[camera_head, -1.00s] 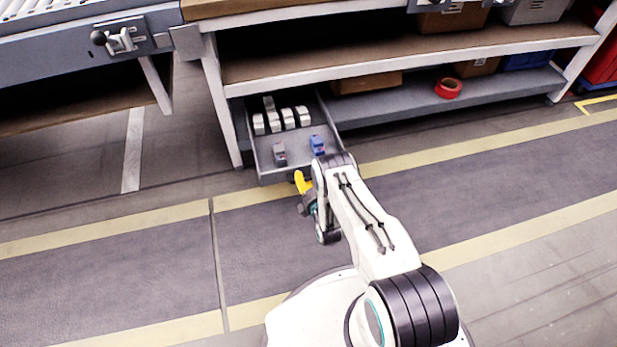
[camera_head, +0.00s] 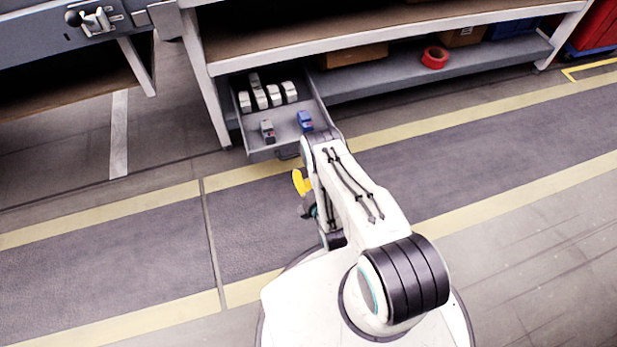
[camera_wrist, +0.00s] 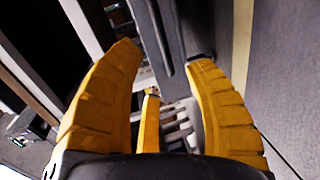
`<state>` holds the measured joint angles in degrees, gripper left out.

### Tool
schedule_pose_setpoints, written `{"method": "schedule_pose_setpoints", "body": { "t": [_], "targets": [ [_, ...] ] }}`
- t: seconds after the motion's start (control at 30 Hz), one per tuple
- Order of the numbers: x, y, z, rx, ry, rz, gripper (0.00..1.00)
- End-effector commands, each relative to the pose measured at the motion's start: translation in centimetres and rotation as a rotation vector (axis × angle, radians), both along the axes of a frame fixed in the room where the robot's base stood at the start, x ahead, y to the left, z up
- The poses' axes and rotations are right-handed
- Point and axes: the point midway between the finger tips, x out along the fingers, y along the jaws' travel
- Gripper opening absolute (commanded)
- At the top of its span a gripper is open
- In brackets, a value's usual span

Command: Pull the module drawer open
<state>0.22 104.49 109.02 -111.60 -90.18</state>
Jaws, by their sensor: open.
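The grey module drawer (camera_head: 284,132) is pulled out from the left end of the lower shelf. Several pale modules (camera_head: 262,98) stand at its back; a grey module (camera_head: 268,131) and a blue module (camera_head: 305,121) stand nearer its front. A dark handle (camera_head: 287,156) shows on its front, partly hidden by my arm. My gripper (camera_head: 300,182) is in front of the drawer, apart from its front panel. In the wrist view my gripper (camera_wrist: 166,62) has its yellow fingers spread, with nothing held between them.
The shelf unit (camera_head: 400,38) stands behind, with a red tape roll (camera_head: 435,57) and a cardboard box (camera_head: 353,55) on the lower shelf. A shelf leg (camera_head: 207,95) is just left of the drawer. The floor (camera_head: 110,265) to the left of my base is clear.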

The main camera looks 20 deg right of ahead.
Motion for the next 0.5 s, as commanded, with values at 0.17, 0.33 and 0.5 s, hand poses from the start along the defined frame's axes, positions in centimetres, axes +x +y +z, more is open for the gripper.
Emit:
{"method": "schedule_pose_setpoints", "body": {
  "t": [0.17, 0.33, 0.5],
  "targets": [
    [-0.95, 0.00, 0.24, 0.000, 0.000, 0.000, 0.47],
    [-1.15, 0.00, 0.30, 0.000, -0.001, 0.000, 0.47],
    [-1.13, 0.00, 0.30, 0.000, -0.001, 0.000, 0.47]
  ]
}}
